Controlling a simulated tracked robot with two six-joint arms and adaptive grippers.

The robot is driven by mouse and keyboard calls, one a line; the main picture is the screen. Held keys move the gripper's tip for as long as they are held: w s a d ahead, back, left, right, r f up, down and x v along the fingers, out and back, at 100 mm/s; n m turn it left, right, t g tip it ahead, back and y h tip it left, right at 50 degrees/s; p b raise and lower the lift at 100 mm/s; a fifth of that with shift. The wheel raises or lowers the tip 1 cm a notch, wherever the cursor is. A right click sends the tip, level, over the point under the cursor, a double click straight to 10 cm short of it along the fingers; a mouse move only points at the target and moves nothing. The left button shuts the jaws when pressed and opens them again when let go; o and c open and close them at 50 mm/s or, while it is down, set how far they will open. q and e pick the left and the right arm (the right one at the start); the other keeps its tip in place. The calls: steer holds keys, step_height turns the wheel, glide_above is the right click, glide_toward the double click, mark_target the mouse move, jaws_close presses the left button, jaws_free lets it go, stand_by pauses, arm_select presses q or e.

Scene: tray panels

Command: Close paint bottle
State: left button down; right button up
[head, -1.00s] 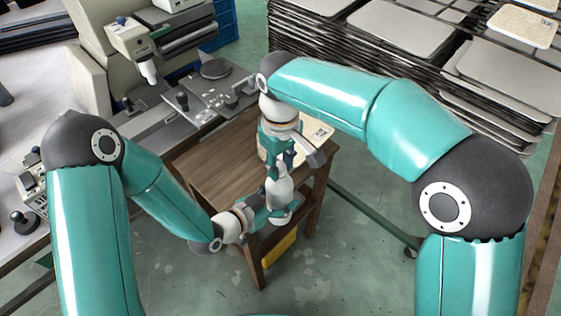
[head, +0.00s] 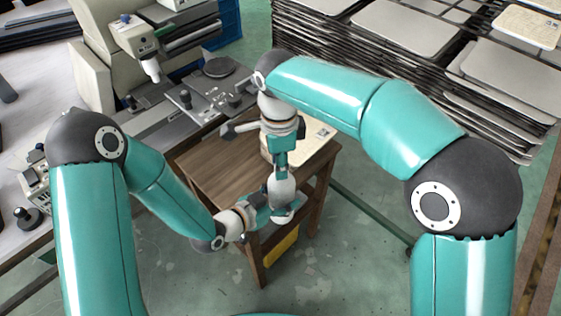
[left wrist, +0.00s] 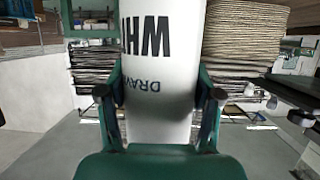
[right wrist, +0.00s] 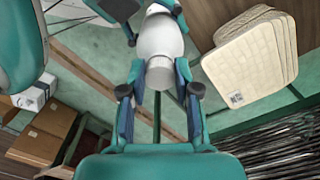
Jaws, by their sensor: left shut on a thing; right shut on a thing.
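The white paint bottle (head: 281,190) is upright in the head view, above the front right of the small wooden table. My left gripper (head: 268,212) is shut around its lower body. The left wrist view shows the bottle (left wrist: 160,60) close up, with dark lettering, between the fingers. My right gripper (head: 281,160) comes from above and is shut on the cap at the bottle's top. In the right wrist view the cap (right wrist: 159,74) is between the fingertips, with the rounded bottle shoulder (right wrist: 157,36) beyond it. The fingers hide part of the cap, and I cannot tell how tightly it sits.
The brown wooden table (head: 215,170) stands under my arms, with a cream panel (head: 312,145) on its right part. A grey machine (head: 205,95) stands behind it at the left. Stacks of tray panels (head: 400,35) fill the back right. The floor in front is clear.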

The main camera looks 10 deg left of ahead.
steer(key=m, duration=0.4)
steer(key=shift+w+m, duration=0.2)
steer(key=shift+m, duration=0.2)
steer(key=m, duration=0.6)
steer(key=shift+w, duration=0.15)
steer(key=o, duration=0.7)
steer(key=shift+r, duration=2.3)
steer(key=shift+c, duration=0.5)
